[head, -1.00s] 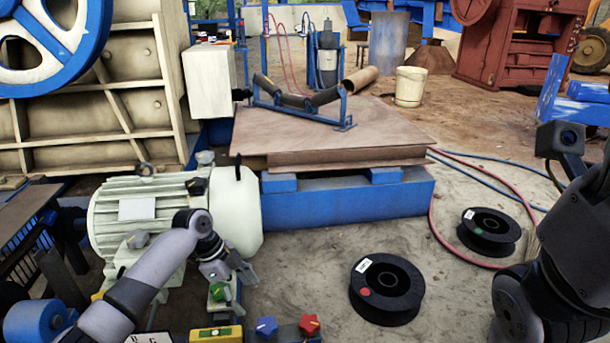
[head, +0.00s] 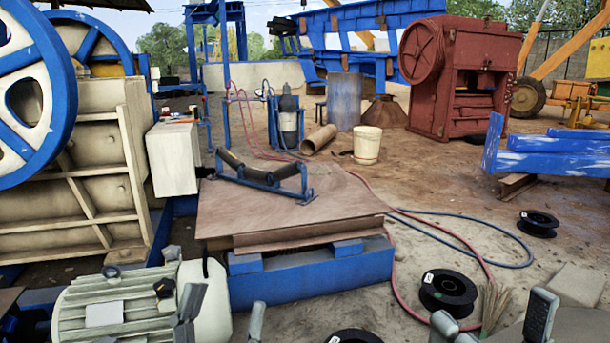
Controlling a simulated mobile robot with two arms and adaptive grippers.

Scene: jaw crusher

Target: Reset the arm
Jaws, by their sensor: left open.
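My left gripper (head: 223,305) is at the bottom of the head view, in front of the pale ribbed motor (head: 105,305). Its fingers stand apart with nothing between them. One finger overlaps the motor's right part in the picture; I cannot tell whether it touches. My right gripper (head: 492,310) shows at the lower right as grey finger parts standing apart, with no held thing visible. Most of both arms is outside the view.
A brown plate on a blue base (head: 310,275) stands ahead, bearing a roller frame (head: 265,175). Black spools (head: 447,292) and (head: 538,222) and hoses (head: 480,235) lie on the ground. A blue flywheel machine (head: 75,180) stands left, a red crusher (head: 465,80) farther back. Sandy ground is open at centre right.

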